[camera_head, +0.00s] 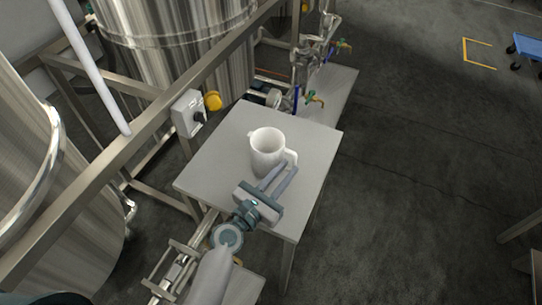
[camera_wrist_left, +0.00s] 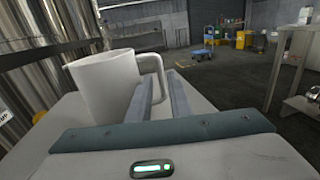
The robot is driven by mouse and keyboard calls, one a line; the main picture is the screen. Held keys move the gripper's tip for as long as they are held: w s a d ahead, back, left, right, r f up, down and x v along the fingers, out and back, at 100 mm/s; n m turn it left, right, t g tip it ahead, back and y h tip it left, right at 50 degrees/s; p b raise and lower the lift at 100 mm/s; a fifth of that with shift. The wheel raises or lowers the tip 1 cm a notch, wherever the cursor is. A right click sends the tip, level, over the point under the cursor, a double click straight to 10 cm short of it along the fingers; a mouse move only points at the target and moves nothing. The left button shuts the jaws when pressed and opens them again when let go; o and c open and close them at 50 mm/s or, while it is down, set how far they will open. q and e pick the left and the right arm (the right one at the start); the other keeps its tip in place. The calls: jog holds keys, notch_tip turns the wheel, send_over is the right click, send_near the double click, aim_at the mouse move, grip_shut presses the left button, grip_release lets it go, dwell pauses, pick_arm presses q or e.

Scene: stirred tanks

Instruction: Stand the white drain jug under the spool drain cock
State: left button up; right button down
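The white drain jug (camera_head: 265,152) stands upright on a grey table (camera_head: 216,152), its handle toward the right. It also shows in the left wrist view (camera_wrist_left: 104,88). My left gripper (camera_head: 280,172) reaches in from below, its two fingers apart and pointing at the jug's handle side. In the left wrist view the fingers (camera_wrist_left: 162,95) lie on either side of the lower handle; whether they touch it I cannot tell. Small cocks with coloured levers (camera_head: 314,98) sit on pipework behind the table; which is the spool drain cock I cannot tell. My right gripper is not in view.
Steel tanks (camera_head: 185,55) and a frame rail (camera_head: 130,145) stand at the left. Another grey surface (camera_head: 335,92) lies under the cocks. The dark floor at right is mostly clear.

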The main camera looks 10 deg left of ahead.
aim_at(295, 162)
pick_arm(q)
jog(key=shift+p+x, duration=0.4)
jog(key=shift+x, duration=1.8)
jog(key=shift+r, duration=0.1)
grip_shut()
